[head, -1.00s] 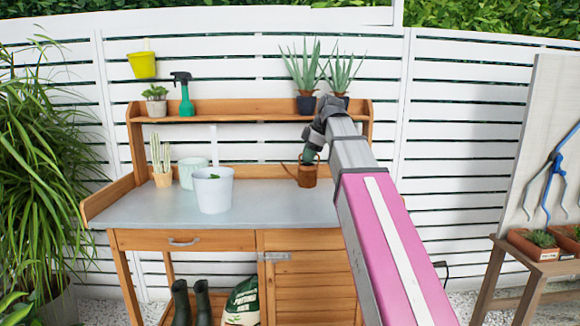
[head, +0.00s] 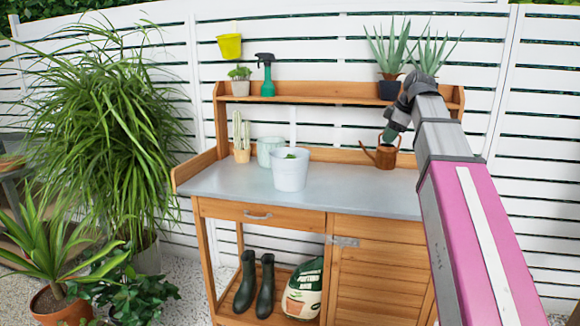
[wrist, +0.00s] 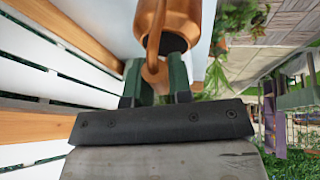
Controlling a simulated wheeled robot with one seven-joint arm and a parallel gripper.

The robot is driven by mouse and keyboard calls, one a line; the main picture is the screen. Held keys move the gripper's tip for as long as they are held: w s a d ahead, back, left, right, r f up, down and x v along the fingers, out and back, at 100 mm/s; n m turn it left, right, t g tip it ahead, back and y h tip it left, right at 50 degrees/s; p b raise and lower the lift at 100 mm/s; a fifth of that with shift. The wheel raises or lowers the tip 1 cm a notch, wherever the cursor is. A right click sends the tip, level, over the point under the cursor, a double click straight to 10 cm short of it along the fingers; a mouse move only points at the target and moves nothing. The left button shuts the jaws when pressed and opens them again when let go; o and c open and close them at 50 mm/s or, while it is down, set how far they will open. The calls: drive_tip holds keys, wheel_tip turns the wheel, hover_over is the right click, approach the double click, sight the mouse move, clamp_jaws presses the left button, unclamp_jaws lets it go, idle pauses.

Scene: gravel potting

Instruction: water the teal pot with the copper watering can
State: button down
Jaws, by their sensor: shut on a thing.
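The copper watering can (head: 386,157) is upright at the right of the potting bench's top, its spout pointing left. I cannot tell whether its base touches the top. My gripper (head: 394,134) is shut on the can's handle; in the wrist view the green fingers (wrist: 156,82) close around the handle of the copper can (wrist: 168,22). The pale teal pot (head: 266,148) stands left of the can, partly hidden behind a white pot. Its inside is not visible.
The white pot (head: 289,177), with something green inside, stands in front of the teal pot. A cactus (head: 241,145) is to its left. The shelf (head: 320,93) above holds a spray bottle (head: 266,75) and aloes. The grey top (head: 340,190) is clear between white pot and can.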

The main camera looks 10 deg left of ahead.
drive_tip(key=shift+r, duration=2)
